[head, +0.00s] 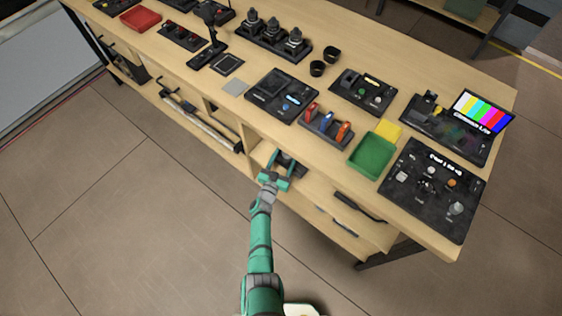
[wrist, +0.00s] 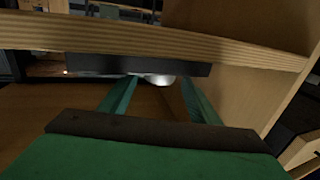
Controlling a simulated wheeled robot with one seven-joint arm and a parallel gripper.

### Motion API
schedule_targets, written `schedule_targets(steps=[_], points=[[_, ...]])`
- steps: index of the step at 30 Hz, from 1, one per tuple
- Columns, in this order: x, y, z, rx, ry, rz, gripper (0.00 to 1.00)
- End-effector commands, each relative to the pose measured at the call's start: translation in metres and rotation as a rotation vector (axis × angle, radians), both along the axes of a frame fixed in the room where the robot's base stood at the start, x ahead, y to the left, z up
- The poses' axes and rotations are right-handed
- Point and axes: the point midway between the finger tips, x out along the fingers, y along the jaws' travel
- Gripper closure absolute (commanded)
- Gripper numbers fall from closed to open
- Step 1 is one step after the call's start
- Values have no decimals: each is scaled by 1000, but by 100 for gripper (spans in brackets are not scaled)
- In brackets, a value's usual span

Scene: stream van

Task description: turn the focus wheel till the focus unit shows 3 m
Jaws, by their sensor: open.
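My gripper (head: 277,175) is low at the bench's front, at an open compartment under the worktop. In the wrist view its two teal fingers (wrist: 155,92) stand apart with nothing gripped between them. Ahead of them is a dark bar-like unit (wrist: 138,66) below a wooden edge. A pale, shiny round part (wrist: 161,79) shows under it, between the fingertips; I cannot tell whether this is the focus wheel. In the head view a dark object (head: 297,168) sits in the compartment beside my gripper, partly hidden. No 3 m reading is legible, and I cannot identify the focus unit for certain.
The worktop (head: 365,60) above carries several dark control panels, a green tray (head: 371,155), a red tray (head: 140,19) and a colour-bar screen (head: 483,111). Wooden dividers and the worktop edge (wrist: 60,35) hem in my gripper. The floor (head: 130,210) in front is clear.

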Motion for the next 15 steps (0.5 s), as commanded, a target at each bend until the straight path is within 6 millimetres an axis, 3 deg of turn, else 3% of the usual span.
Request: schedule_targets(steps=[8, 15], points=[[-22, 8, -1, -2, 0, 4, 44], [-55, 21, 0, -3, -1, 5, 44]])
